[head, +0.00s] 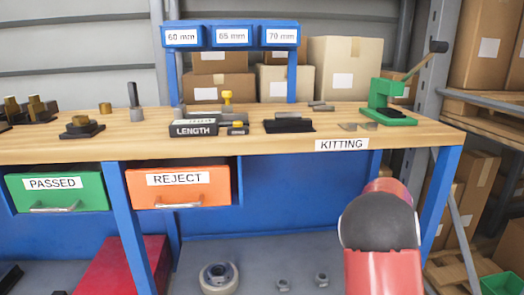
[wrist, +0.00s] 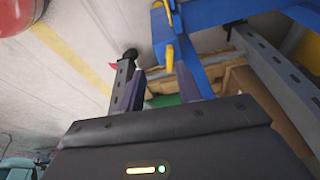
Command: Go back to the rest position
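My gripper (wrist: 161,84) shows in the wrist view, with its two dark fingers spread apart and nothing held between them. The fingers point toward a pale surface with a yellow stripe and some blue framework, and they appear clear of both. In the head view, a red and grey part of my arm stands at the lower right in front of the bench. My gripper is not visible in that view.
The wooden workbench (head: 250,147) carries a black LENGTH block (head: 194,129), a green lever press (head: 385,103) and several small parts. Below are a green PASSED drawer (head: 56,188) and an orange REJECT drawer (head: 178,187), both seemingly shut. Boxed shelving (head: 484,97) stands at right.

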